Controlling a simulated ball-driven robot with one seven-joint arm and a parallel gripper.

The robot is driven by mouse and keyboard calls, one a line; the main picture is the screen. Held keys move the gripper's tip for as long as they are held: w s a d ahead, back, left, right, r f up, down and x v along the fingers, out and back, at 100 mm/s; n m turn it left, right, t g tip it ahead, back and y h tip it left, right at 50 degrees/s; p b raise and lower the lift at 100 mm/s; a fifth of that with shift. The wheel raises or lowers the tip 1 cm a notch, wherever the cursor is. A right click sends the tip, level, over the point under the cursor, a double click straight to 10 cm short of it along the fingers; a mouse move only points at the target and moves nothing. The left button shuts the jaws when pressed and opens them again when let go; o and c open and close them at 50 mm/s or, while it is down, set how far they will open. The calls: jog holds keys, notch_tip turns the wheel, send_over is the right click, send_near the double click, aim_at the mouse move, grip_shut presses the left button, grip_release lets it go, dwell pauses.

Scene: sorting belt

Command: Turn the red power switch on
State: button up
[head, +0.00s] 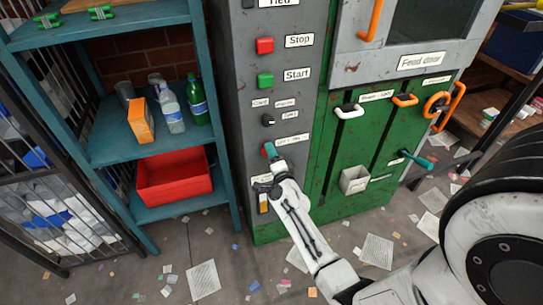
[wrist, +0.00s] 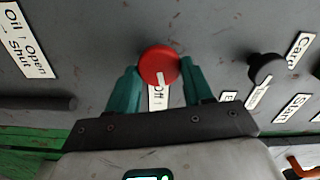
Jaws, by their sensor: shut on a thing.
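The red power switch (wrist: 158,65) is a round red knob with a white mark on the grey control panel (head: 240,95). In the wrist view its white mark points down, toward a small label (wrist: 158,97) whose visible word reads "Off". My gripper (wrist: 160,78) has its two teal fingers closed on either side of the knob. In the head view my gripper (head: 271,153) reaches the lower part of the panel and hides most of the knob.
A black knob (wrist: 265,67) sits beside the switch in the wrist view. Red Stop (head: 264,45) and green Start (head: 265,80) buttons are higher on the panel. A teal shelf (head: 150,145) stands left, a green machine front (head: 330,170) right. Papers litter the floor.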

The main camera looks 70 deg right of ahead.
jog(key=shift+f+m, duration=0.1)
jog(key=shift+m, duration=1)
jog(key=o, duration=1)
jog(key=p+v, duration=0.1)
jog(key=v, duration=0.9)
jog(key=shift+s+a, duration=0.25)
jog(key=shift+a, duration=0.05)
